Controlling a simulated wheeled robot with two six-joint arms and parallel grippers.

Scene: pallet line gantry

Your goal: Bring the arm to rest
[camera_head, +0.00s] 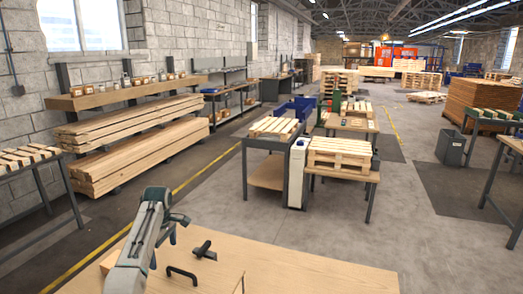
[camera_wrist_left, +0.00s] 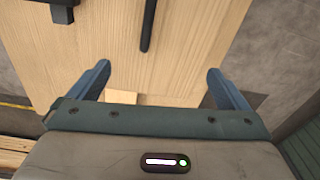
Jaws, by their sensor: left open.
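My left arm comes in at the lower left of the head view. My left gripper (camera_head: 164,246) is by the light wooden top (camera_head: 300,270) at the bottom of that view. In the left wrist view my left gripper (camera_wrist_left: 160,82) has its two blue-grey fingers wide apart with nothing held between them. A dark bar handle (camera_head: 183,273) and a dark T-shaped knob (camera_head: 204,250) are on the wooden top, to the right of the gripper. The bar also shows beyond the fingers in the wrist view (camera_wrist_left: 148,24). My right gripper is in neither view.
Beyond the wooden top, a bench (camera_head: 271,143) and a table (camera_head: 343,173) carry small pallets. Stacked planks (camera_head: 135,155) line the left wall. A grey bin (camera_head: 451,147) stands at the right. The floor (camera_head: 415,215) right of the table is clear.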

